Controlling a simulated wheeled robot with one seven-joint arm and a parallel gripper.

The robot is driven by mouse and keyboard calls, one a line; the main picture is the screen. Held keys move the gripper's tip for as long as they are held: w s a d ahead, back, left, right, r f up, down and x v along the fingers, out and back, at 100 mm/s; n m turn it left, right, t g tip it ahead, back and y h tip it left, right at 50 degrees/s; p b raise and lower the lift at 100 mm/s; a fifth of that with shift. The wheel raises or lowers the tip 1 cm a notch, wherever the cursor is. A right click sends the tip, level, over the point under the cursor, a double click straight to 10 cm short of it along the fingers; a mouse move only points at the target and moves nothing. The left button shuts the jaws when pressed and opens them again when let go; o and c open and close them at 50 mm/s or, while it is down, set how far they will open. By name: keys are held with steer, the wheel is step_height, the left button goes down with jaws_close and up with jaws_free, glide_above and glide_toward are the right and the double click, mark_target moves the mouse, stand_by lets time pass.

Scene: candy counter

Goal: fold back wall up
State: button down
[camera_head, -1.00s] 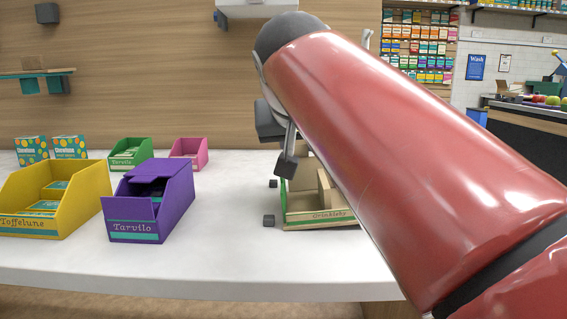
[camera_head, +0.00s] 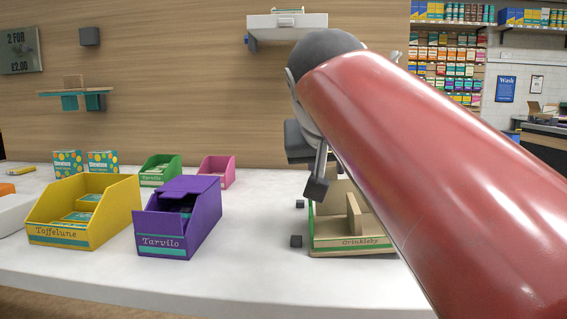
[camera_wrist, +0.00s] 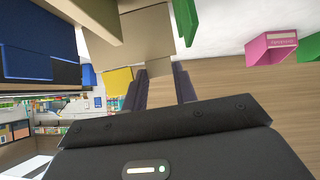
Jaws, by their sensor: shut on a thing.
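The tan open box labelled Grinkleby (camera_head: 356,243) stands on the counter in the head view, partly hidden behind my red arm. A tan upright panel (camera_head: 354,214) shows inside it. In the wrist view my gripper (camera_wrist: 158,68) is shut on a beige cardboard panel (camera_wrist: 148,35), which looks like the box's back wall. The panel's exact tilt is hard to tell.
A purple Tarvilo box (camera_head: 178,222) and a yellow Toffelune box (camera_head: 75,237) stand left on the white counter (camera_head: 250,262). Green (camera_head: 160,169) and pink (camera_head: 216,171) boxes stand behind.

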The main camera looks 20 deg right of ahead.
steer(key=shift+f, duration=0.2)
stand_by(0.3)
steer(key=c, duration=1.4)
jaws_free()
steer(key=shift+o, duration=0.2)
steer(key=shift+r, duration=0.15)
steer(key=shift+s+a+r, duration=0.15)
steer(key=shift+s+r, duration=0.1)
steer(key=shift+r, duration=0.05)
steer(key=p+v, duration=0.1)
steer(key=v, duration=0.6)
steer(key=shift+p, duration=0.35)
steer(key=shift+f, duration=0.1)
